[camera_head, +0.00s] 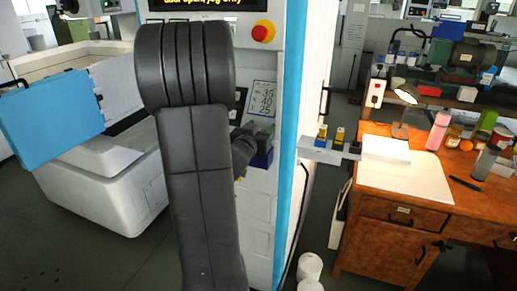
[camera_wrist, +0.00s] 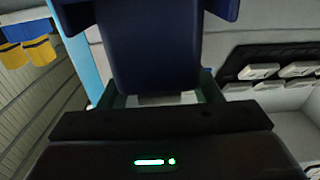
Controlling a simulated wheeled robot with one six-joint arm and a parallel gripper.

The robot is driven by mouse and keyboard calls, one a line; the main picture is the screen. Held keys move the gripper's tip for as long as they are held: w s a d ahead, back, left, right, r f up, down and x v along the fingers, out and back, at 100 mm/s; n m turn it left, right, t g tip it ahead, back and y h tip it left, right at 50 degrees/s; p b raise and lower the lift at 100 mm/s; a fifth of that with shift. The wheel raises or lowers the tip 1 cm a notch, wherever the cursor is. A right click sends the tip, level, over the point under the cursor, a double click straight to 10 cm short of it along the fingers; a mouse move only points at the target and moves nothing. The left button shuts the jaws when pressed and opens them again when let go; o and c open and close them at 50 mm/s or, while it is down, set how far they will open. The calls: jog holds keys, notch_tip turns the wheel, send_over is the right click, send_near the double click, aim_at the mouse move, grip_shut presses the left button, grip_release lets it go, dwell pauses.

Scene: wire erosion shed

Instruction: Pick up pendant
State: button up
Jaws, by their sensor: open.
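A dark blue block, which looks like the pendant (camera_wrist: 152,50), fills the upper middle of the wrist view. My gripper (camera_wrist: 163,95) is open, with one green-edged finger on each side of the block's near end. Whether the fingers touch it I cannot tell. In the head view a small blue body (camera_head: 262,158), seemingly the same block, shows beside the machine front, just right of my wrist. My arm covers much of the machine there and most of the gripper.
The machine's blue edge (camera_head: 293,150) is close on the right. A small shelf (camera_head: 325,152) holds yellow-topped items. A wooden desk (camera_head: 385,235) with a lamp (camera_head: 405,95) and a pink bottle (camera_head: 437,130) stands at right. A light blue panel (camera_head: 50,118) is at left. The wrist view shows white keys (camera_wrist: 258,71) at right.

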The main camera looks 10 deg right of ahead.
jog(key=shift+w+d, duration=0.1)
jog(key=shift+w, duration=0.05)
jog(key=c, duration=1.2)
jog(key=shift+r, duration=0.1)
